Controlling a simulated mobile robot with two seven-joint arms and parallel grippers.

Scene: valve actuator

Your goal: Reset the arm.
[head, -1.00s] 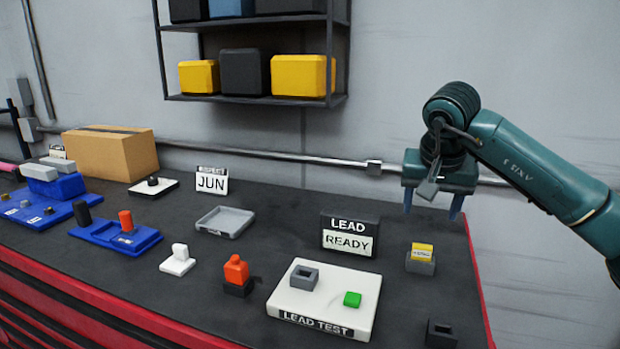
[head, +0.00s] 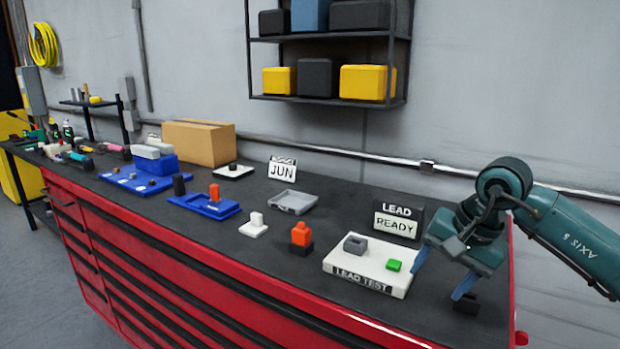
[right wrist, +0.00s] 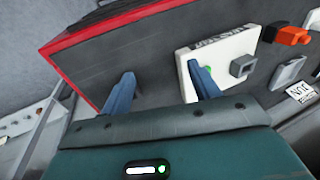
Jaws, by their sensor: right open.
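My right gripper (head: 442,275) is at the right end of the bench, beside the white LEAD TEST board (head: 350,270). Its blue fingers are apart with nothing between them. In the right wrist view the open right gripper (right wrist: 163,90) points at the dark bench top, with one finger overlapping the LEAD TEST board (right wrist: 222,50). The board carries a grey socket block (head: 355,243) and a green button (head: 393,265). A LEAD READY sign (head: 398,222) stands behind it. A small black block (head: 466,304) lies just below the gripper. My left gripper is not in view.
An orange piece in a black base (head: 301,236), a white piece (head: 253,226), a grey tray (head: 293,202) and blue fixtures (head: 205,206) stand leftward. A cardboard box (head: 198,143) is at the back. A shelf (head: 328,101) hangs on the wall. Bare bench lies along the front.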

